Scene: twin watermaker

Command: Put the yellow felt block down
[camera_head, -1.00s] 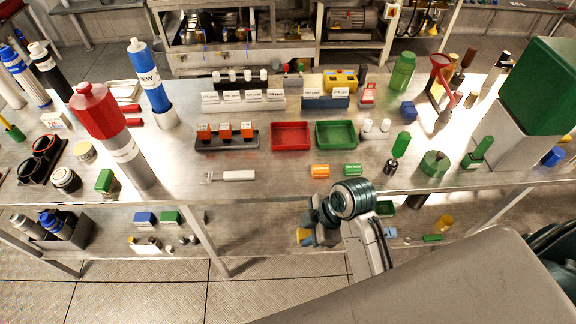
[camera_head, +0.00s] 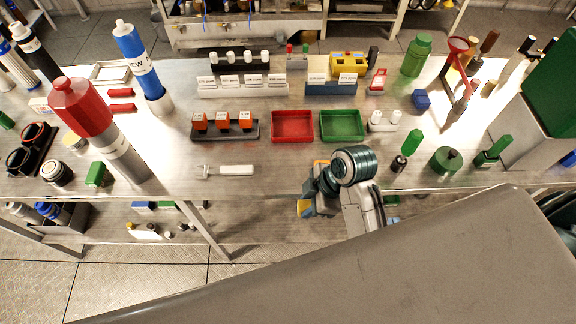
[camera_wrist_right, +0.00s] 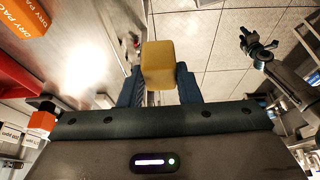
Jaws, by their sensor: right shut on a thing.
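The yellow felt block (camera_wrist_right: 158,65) sits between the two dark fingers of my right gripper (camera_wrist_right: 158,92) in the right wrist view and sticks out past their tips. In the head view my right gripper (camera_head: 309,207) is at the front edge of the steel table (camera_head: 278,182), and a little yellow of the block (camera_head: 303,208) shows at its lower left. The gripper is shut on the block. The wrist view shows floor tiles behind the block, with the table side to the left.
An orange dry pack (camera_wrist_right: 22,15) lies near the gripper; my wrist mostly covers it in the head view. The red tray (camera_head: 292,127) and green tray (camera_head: 342,126) stand behind. A white-handled tool (camera_head: 228,170) lies to the left. Bare tabletop lies between it and the gripper.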

